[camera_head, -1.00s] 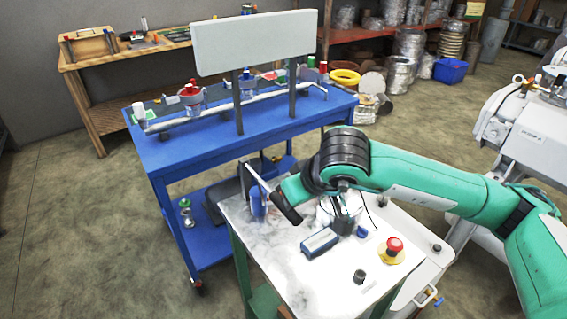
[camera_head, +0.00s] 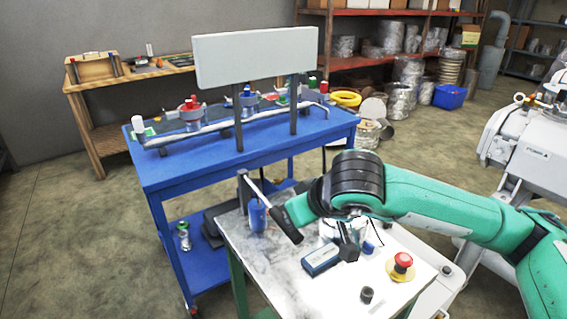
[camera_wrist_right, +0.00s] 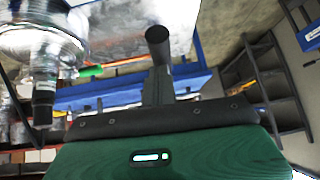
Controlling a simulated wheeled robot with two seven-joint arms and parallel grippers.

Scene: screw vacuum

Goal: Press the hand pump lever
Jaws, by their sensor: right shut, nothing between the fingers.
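The hand pump has a blue body (camera_head: 257,216) on the white marbled table top. Its lever (camera_head: 286,224) is a silver rod with a black grip, slanting down to the right. My right gripper (camera_head: 280,212) is at the lever's grip, its fingers mostly hidden in the head view. In the right wrist view, the dark shut fingers (camera_wrist_right: 157,88) are close to the round end of the black grip (camera_wrist_right: 158,38). Nothing is held between them. I cannot tell whether they touch the grip. My left gripper is out of view.
A blue box-shaped device (camera_head: 321,260), a red emergency button (camera_head: 403,260) and a black knob (camera_head: 367,295) share the table. A blue cart (camera_head: 200,172) with a white panel (camera_head: 255,55) stands behind. Bare floor (camera_head: 80,240) lies to the left.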

